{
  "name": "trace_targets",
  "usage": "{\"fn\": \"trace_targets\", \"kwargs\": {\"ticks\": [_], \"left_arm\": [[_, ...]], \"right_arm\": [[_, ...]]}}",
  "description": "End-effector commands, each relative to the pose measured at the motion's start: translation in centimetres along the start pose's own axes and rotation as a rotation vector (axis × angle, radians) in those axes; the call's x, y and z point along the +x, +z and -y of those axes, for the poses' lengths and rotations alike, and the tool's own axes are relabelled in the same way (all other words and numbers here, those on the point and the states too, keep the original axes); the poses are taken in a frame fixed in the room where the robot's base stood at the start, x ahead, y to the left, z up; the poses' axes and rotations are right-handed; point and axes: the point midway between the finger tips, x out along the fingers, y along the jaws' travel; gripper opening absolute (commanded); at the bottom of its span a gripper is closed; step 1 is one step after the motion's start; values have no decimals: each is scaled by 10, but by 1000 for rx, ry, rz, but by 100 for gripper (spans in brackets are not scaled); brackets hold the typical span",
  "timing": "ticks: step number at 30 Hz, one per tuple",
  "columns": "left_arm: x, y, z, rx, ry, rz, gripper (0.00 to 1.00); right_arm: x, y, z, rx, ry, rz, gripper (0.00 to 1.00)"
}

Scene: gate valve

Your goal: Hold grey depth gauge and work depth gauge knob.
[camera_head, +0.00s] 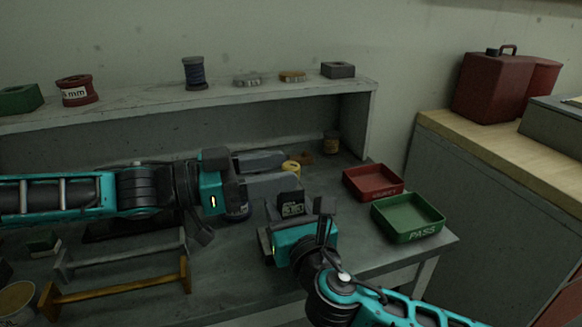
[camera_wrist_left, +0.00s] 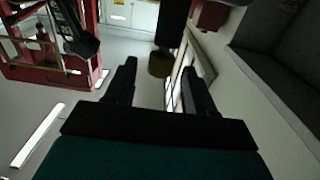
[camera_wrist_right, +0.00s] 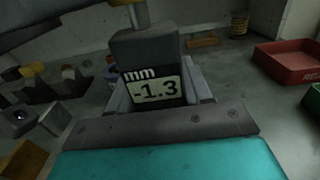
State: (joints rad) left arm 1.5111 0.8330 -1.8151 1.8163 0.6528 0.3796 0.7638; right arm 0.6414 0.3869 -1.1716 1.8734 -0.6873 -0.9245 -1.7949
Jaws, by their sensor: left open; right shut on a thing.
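The grey depth gauge (camera_head: 290,199) is upright above the bench, and its display reads "mm -1.3" in the right wrist view (camera_wrist_right: 152,75). My right gripper (camera_head: 292,220) is shut on its lower body. A brass rod rises from its top, and the yellow knob (camera_head: 291,167) sits above it. My left gripper (camera_head: 272,172) is open and reaches in from the left, its fingertips close to the knob. In the left wrist view the knob (camera_wrist_left: 160,64) shows between and beyond the open fingers (camera_wrist_left: 158,78); whether they touch it I cannot tell.
A red tray (camera_head: 373,182) and a green PASS tray (camera_head: 408,218) stand right of the gauge. A shelf (camera_head: 220,98) with spools and small blocks runs behind. A yellow-ended rack (camera_head: 120,283) lies front left.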

Motion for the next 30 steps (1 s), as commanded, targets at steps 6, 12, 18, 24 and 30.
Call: {"fn": "trace_targets", "kwargs": {"ticks": [6,12,18,24,30], "left_arm": [[25,1,0,0,1,1,54],[30,0,0,1,-1,0,54],[30,0,0,1,-1,0,52],[30,0,0,1,0,0,33],[30,0,0,1,0,0,14]], "right_arm": [[0,-1,0,-1,-1,-2,10],[0,-1,0,0,-1,-2,10],[0,-1,0,-1,-1,-2,10],[0,-1,0,-1,-1,-2,10],[0,-1,0,-1,-1,-2,10]]}}
